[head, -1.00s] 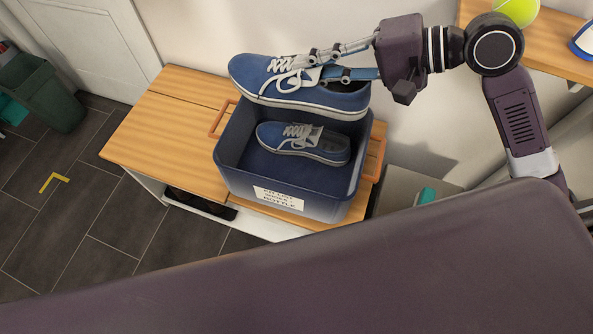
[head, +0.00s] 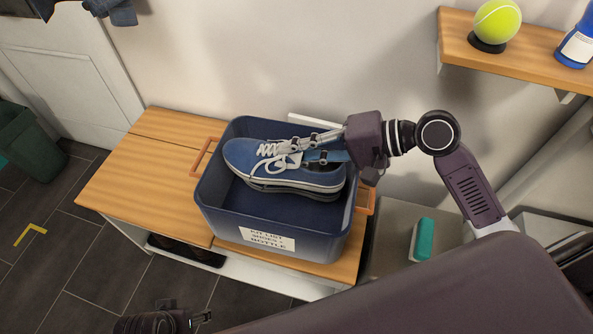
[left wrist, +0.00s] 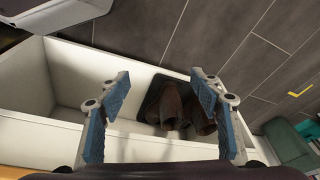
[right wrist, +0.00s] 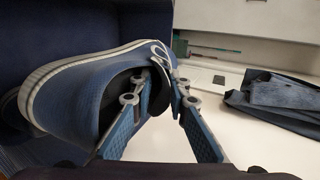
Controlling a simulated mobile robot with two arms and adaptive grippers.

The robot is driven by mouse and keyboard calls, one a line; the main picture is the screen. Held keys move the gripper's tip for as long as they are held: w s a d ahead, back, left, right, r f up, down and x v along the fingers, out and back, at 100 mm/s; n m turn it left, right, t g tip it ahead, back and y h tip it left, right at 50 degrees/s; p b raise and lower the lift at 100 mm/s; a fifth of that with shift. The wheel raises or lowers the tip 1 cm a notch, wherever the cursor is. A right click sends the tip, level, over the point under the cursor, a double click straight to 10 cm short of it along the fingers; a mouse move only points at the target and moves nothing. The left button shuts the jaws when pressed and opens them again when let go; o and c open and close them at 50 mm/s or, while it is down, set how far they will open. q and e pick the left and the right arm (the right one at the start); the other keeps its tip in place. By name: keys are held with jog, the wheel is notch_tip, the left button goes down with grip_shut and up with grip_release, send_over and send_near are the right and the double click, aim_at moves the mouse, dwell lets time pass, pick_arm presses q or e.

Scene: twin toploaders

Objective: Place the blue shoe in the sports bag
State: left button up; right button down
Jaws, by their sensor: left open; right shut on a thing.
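The sports bag (head: 216,213) is an open dark blue tub with orange handles and a white label, standing on a wooden bench. My right gripper (head: 318,147) is shut on the collar of a blue shoe (head: 250,158) with white laces and sole. The shoe is inside the bag's outline, over another shoe (head: 290,189) that is mostly hidden; I cannot tell whether they touch. The held shoe also fills the left of the right wrist view (right wrist: 80,95). My left gripper (left wrist: 160,92) is open and empty, low in front of the bench.
The wooden bench (head: 135,185) is bare left of the bag. Dark brown shoes (left wrist: 185,108) sit in the bench's lower shelf. A wall shelf (head: 465,53) with a tennis ball (head: 497,22) is at upper right. A teal object (head: 424,238) lies right of the bag.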

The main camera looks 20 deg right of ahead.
notch_tip(320, 180, down, 2)
notch_tip(320, 180, down, 3)
jog(key=shift+f+b, duration=0.1)
jog(key=shift+b, duration=0.65)
jog(key=shift+f, duration=0.1)
pick_arm(q)
notch_tip(320, 180, up, 6)
jog(key=shift+s+a+r, duration=0.15)
jog(key=shift+s+r, duration=0.1)
jog(key=shift+s, duration=0.15)
pick_arm(e)
jog(key=shift+f, duration=0.1)
jog(key=c, duration=1.8)
grip_release()
jog(key=shift+c, duration=0.2)
